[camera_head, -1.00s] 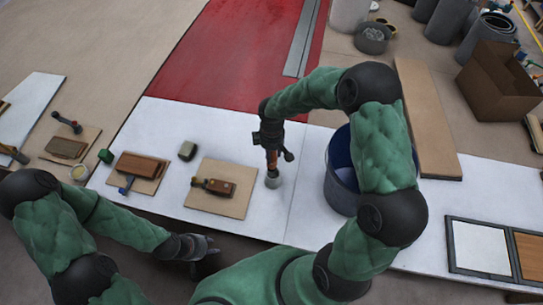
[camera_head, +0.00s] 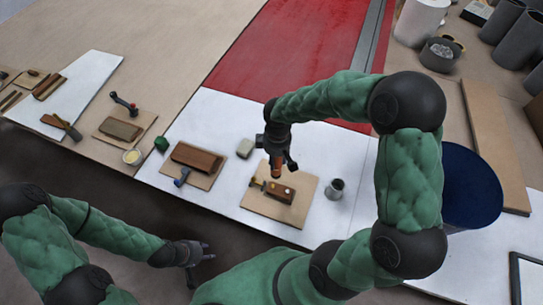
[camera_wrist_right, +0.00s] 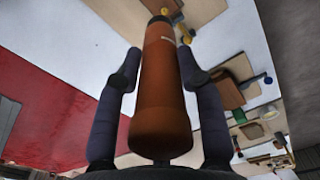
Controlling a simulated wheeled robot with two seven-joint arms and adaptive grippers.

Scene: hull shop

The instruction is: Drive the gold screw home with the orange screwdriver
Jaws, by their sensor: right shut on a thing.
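My right gripper (camera_head: 277,164) is shut on the orange screwdriver (camera_head: 277,171), over the wooden block (camera_head: 275,190) on its tan board (camera_head: 262,207). In the right wrist view the screwdriver's thick orange handle (camera_wrist_right: 163,90) lies between both fingers and points away from the camera. Its tip is hidden, so I cannot tell whether it touches anything. Small pale or gold spots show on the block; which one is the gold screw is too small to tell. My left gripper (camera_head: 200,252) is open and empty, low at the front, away from the boards.
A grey cup (camera_head: 335,188) stands right of the board. A dark blue bucket (camera_head: 470,190) is partly behind my right arm.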

